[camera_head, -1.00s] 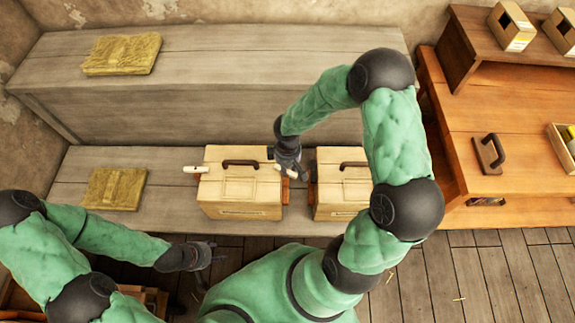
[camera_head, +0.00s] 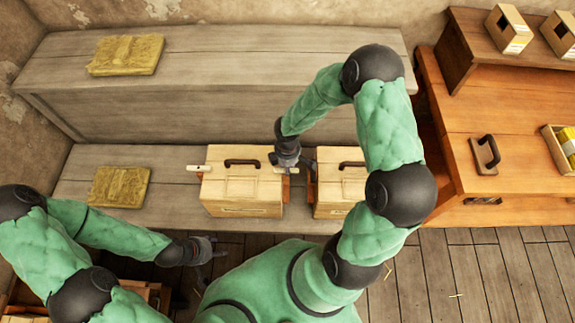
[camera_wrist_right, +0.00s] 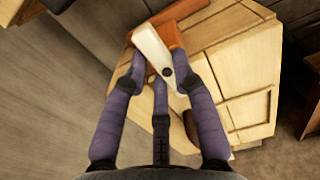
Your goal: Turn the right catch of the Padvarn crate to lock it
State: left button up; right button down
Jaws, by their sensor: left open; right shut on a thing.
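A pale wooden crate (camera_head: 241,193) with a dark handle on its lid stands on the lower bench. Its left catch (camera_head: 199,168) is a white lever sticking out to the left. The right catch (camera_wrist_right: 152,48) is a white lever with a dark pivot, on an orange-brown block at the crate's side. My right gripper (camera_head: 286,160) is at the crate's right side, its fingers shut around this lever; the fingers (camera_wrist_right: 160,72) show in the wrist view. My left gripper (camera_head: 212,247) is open and empty, low in front of the bench. I cannot read any crate name.
A second similar crate (camera_head: 334,196) stands close on the right, partly behind my right arm. Straw-coloured pads (camera_head: 120,187) lie on the benches. An orange wooden table (camera_head: 520,130) with a handled block (camera_head: 485,154) and small boxes is on the right. The lower bench's left part is mostly free.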

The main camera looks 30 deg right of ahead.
jog(key=c, duration=1)
grip_release()
jog(key=shift+w+r, duration=0.1)
jog(key=shift+r, duration=0.4)
notch_tip(320, 180, up, 11)
